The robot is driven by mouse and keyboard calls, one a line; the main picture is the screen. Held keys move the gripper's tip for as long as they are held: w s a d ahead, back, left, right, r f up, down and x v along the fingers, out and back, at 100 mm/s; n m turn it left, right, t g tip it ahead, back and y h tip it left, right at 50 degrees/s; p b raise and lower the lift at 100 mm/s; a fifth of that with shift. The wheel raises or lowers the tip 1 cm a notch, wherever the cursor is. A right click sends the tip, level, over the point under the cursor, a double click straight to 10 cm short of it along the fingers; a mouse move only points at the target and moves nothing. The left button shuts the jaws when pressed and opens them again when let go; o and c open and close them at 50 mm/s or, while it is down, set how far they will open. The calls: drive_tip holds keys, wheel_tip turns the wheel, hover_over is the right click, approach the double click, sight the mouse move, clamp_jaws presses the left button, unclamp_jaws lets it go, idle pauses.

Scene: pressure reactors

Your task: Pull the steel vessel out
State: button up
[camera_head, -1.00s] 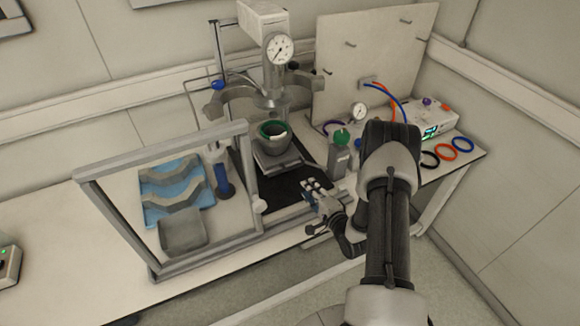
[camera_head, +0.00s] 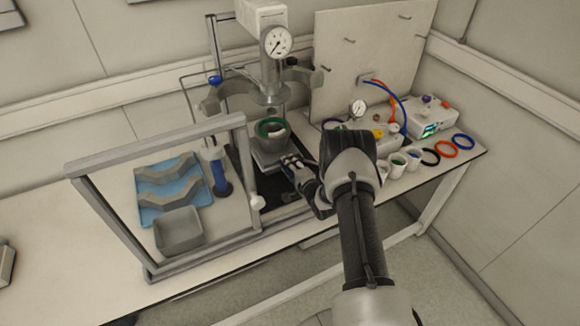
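The steel vessel (camera_head: 272,139) is a grey cup with a green ring at its rim. It stands upright on a small support plate (camera_head: 270,163), below the reactor head (camera_head: 268,92) with its round pressure gauge (camera_head: 276,41). My gripper (camera_head: 289,161) is low in front of the vessel, at its lower right, close to the support plate. Whether it touches the vessel cannot be told. The fingers are small and dark here, so their opening does not show clearly. My arm hides part of the bench to the right.
White cups (camera_head: 397,165), coloured rings (camera_head: 446,149) and a control box (camera_head: 425,117) are at right. An upright panel (camera_head: 365,60) stands behind.

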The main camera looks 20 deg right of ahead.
drive_tip(key=shift+s, duration=0.1)
clamp_jaws()
drive_tip(key=shift+f, duration=0.1)
drive_tip(key=shift+s+f, duration=0.1)
idle(0.4)
